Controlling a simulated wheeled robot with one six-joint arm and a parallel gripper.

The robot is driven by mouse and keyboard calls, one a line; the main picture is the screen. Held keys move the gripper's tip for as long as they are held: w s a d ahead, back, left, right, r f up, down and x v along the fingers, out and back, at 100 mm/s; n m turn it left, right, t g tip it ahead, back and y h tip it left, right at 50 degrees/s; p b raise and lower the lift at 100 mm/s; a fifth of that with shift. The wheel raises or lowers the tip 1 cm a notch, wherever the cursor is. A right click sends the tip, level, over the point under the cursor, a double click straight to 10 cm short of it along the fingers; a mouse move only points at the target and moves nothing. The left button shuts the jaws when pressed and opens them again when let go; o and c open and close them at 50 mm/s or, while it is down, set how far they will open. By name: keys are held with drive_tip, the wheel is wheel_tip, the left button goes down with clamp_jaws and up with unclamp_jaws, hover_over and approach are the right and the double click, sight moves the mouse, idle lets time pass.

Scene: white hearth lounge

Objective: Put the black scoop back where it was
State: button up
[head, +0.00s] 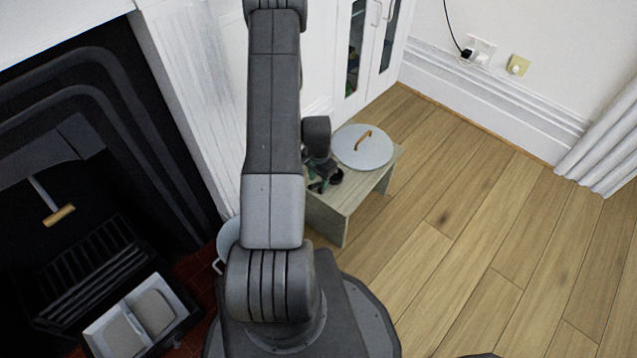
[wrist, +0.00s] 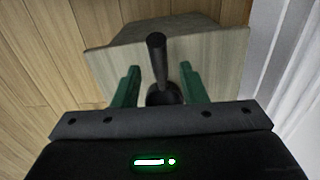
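The black scoop (wrist: 157,50) stands with its handle pointing up between my gripper's green fingers in the wrist view. Its dark round part (wrist: 164,95) is low between the fingers, partly hidden by my gripper body. My gripper (wrist: 160,78) is open, with a gap beside the handle on both sides. In the head view my gripper (head: 320,186) is beside the black scoop (head: 336,177), over the near left part of a small wooden table (head: 345,212). My arm hides part of this area.
A round grey lid with a wooden handle (head: 362,147) lies on the table, just behind the scoop. A white cabinet (head: 365,50) stands behind. The fireplace (head: 90,150) and a box (head: 140,318) are at left. Wooden floor (head: 480,230) at right is clear.

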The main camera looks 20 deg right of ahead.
wheel_tip(320, 180, up, 8)
drive_tip(key=shift+f+p, duration=0.2)
drive_tip(key=shift+p, duration=0.55)
drive_tip(key=shift+a, duration=0.1)
